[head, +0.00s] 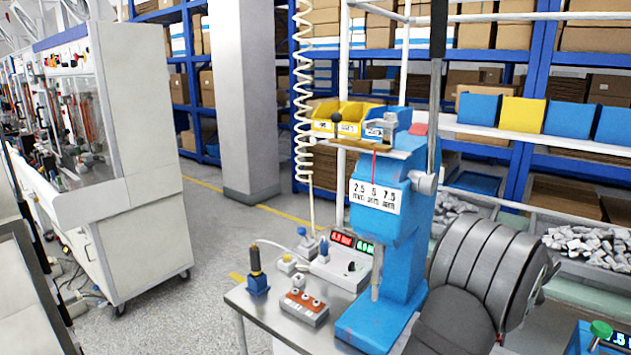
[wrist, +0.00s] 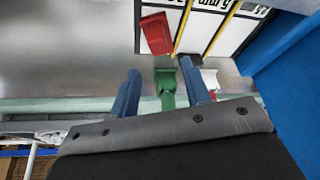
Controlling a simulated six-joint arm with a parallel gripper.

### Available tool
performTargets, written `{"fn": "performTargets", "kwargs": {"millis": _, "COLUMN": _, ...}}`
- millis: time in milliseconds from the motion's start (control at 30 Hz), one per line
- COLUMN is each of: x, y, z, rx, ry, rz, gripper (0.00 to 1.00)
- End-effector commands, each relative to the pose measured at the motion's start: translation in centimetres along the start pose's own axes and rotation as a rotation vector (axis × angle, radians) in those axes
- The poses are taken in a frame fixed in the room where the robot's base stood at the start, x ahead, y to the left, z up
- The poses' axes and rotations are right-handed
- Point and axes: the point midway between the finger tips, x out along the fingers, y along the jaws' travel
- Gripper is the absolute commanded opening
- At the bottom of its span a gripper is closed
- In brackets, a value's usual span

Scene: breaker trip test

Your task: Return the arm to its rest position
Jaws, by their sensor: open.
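My gripper (wrist: 160,70) shows in the wrist view as two blue fingers, spread apart. A green piece (wrist: 167,90) shows in the gap between them; I cannot tell whether it touches either finger. A small white piece (wrist: 210,79) is beside the right finger. I cannot make out the gripper's fingers in the head view. No breaker is clearly recognisable in either view.
A blue press (head: 390,230) with a scale stands on a metal bench (head: 262,322). A control box with lit displays (head: 343,262) and a small block with knobs (head: 304,306) sit beside it. Yellow bins (head: 340,118) are behind. A white cabinet (head: 140,150) stands left, across open floor.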

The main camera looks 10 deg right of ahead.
Motion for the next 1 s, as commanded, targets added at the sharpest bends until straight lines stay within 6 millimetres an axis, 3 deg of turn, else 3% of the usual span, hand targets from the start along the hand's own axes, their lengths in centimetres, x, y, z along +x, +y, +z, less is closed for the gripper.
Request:
{"fn": "performTargets", "kwargs": {"millis": 367, "x": 7.8, "y": -0.1, "z": 0.2, "rx": 0.001, "ry": -0.003, "rz": -0.002, "gripper": 0.43}}
{"fn": "performTargets", "kwargs": {"millis": 400, "x": 6.2, "y": 0.1, "z": -0.5, "rx": -0.001, "ry": 0.005, "rz": 0.003, "gripper": 0.43}}
{"fn": "performTargets", "kwargs": {"millis": 867, "x": -2.4, "y": 0.0, "z": -4.0, "rx": -0.001, "ry": 0.003, "rz": 0.002, "gripper": 0.43}}
{"fn": "performTargets", "kwargs": {"millis": 1000, "x": -4.2, "y": -0.1, "z": -2.5, "rx": 0.028, "ry": -0.001, "rz": 0.012, "gripper": 0.43}}
